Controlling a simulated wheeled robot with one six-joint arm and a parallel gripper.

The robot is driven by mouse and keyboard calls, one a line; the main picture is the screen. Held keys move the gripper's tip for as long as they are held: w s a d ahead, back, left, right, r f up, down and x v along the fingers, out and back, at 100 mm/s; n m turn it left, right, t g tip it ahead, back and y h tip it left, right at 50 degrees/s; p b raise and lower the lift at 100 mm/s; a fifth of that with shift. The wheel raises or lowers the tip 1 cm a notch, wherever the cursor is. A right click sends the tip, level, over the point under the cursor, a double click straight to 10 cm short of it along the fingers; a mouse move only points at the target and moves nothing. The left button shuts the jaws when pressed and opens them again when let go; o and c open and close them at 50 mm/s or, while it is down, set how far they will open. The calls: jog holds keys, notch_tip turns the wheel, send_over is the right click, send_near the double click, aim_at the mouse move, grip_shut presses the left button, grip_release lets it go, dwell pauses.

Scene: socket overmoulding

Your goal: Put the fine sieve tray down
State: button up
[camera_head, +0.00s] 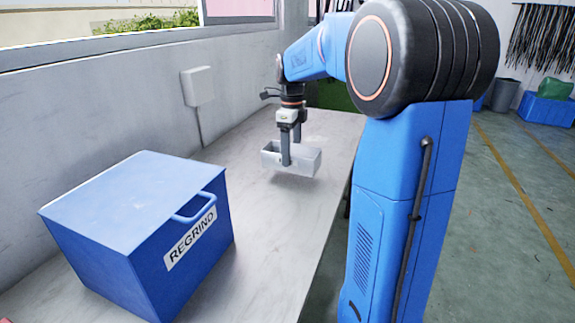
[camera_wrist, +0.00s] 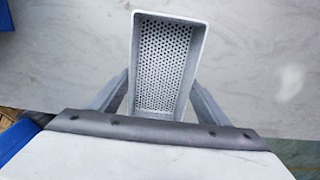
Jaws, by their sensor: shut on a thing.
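The fine sieve tray (camera_head: 306,161) is a small, light grey, open-topped rectangular box, seen over the table in the head view. In the wrist view its perforated floor (camera_wrist: 162,65) shows inside plain raised walls, and it looks empty. My gripper (camera_head: 287,160) points down and is shut on the tray, one finger on each long side. A shadow shows on the table beneath the tray, and the tray appears to hang a little above the surface. The tray's near end is partly hidden by the gripper body in the wrist view.
The pale table (camera_head: 262,225) is bare around and below the tray. A blue lidded box labelled REGRIND (camera_head: 128,205) stands at the near left. A wall with a white box (camera_head: 197,86) borders the left side. The table's right edge drops to the floor.

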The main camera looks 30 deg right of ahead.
jog(key=shift+f, duration=2.15)
jog(key=shift+f, duration=0.15)
jog(key=o, duration=1.1)
notch_tip(320, 180, up, 12)
jog(key=shift+r, duration=0.15)
